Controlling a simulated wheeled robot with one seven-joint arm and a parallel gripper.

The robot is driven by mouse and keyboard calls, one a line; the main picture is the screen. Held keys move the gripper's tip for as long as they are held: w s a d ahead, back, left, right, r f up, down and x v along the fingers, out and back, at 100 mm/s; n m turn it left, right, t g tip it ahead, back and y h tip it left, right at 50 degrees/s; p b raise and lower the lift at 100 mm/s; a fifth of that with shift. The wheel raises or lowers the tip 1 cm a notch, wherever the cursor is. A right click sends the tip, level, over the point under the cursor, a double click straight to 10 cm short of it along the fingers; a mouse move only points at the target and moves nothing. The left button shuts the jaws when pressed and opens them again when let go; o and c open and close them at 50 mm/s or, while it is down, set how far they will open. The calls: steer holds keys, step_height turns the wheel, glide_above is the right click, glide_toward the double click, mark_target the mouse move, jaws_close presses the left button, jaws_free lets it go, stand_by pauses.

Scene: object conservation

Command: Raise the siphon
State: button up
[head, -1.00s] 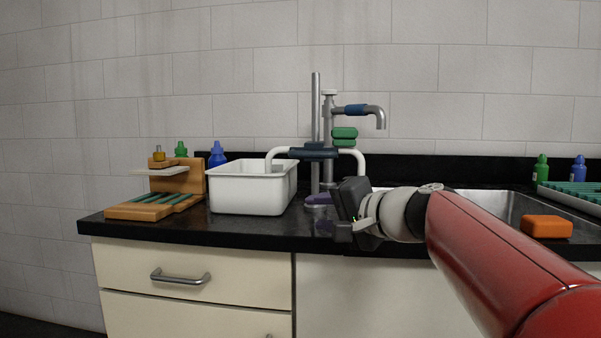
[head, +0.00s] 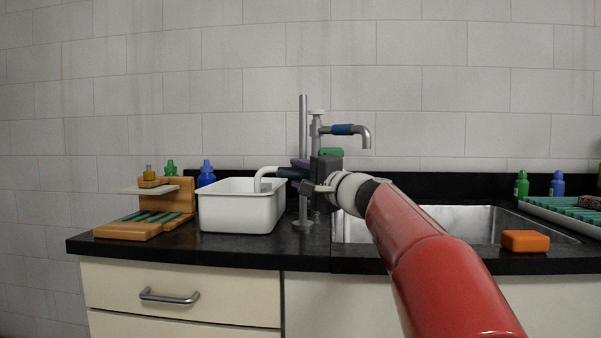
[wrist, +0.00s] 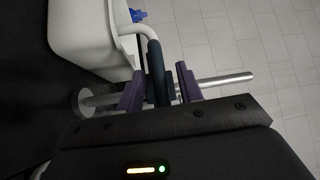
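The siphon is a white bent tube (head: 262,173) with a dark blue middle part (head: 290,173). Its left end hangs into the white tub (head: 240,212); its right end is hidden behind my gripper and arm. The siphon is beside a grey upright post (head: 303,120) on a round foot. My gripper (head: 302,174) reaches the middle part from the front. In the wrist view, my purple fingers (wrist: 160,88) stand on either side of the dark blue part (wrist: 157,72), with narrow gaps showing, so they look open around it.
The sink (head: 440,222) lies to the right, with an orange block (head: 525,241) on its front edge. A faucet with a blue sleeve (head: 341,129) rises behind my gripper. A wooden stand (head: 150,215) is left of the tub. A rack (head: 570,212) stands far right.

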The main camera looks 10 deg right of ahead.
steer(key=shift+c, duration=0.4)
jaws_close()
